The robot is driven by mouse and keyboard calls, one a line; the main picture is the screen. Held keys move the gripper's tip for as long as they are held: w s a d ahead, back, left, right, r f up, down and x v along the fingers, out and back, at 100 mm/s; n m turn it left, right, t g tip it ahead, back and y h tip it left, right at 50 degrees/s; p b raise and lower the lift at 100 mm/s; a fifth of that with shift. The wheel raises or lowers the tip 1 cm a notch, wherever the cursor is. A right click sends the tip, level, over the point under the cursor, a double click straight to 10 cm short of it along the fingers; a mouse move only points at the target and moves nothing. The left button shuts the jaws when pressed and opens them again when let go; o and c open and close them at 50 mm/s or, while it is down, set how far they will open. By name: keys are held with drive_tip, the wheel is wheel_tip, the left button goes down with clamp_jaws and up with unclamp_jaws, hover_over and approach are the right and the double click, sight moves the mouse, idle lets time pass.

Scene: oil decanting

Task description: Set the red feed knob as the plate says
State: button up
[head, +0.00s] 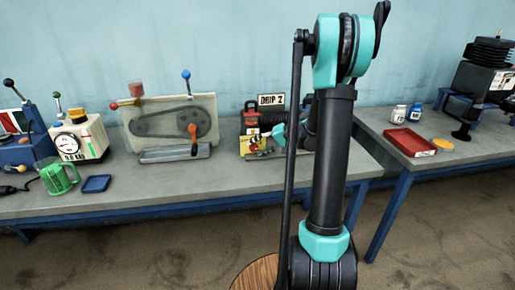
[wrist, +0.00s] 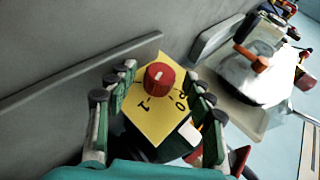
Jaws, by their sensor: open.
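The plate (head: 271,100) on the middle machine reads "DRIP 2" in the head view. The red feed knob (wrist: 160,77) sits on a yellow dial (wrist: 152,115) in the wrist view. The dial shows a 1 and a 0; another mark is partly hidden by the right finger. The knob has a short pale line on top; its exact pointing is hard to tell. My gripper (wrist: 163,82) is open, its fingers on either side of the knob with gaps showing. In the head view my arm hides part of this machine.
A machine with an orange lever (head: 193,130) stands left of the drip machine. A green jug (head: 58,176) and blue tray (head: 96,184) are further left. A grey edge (wrist: 80,72) runs close to the left finger.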

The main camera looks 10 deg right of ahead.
drive_tip(key=v, duration=0.7)
drive_tip(key=shift+d+r, duration=0.2)
drive_tip(key=shift+s, duration=0.15)
drive_tip(key=shift+r, duration=0.1)
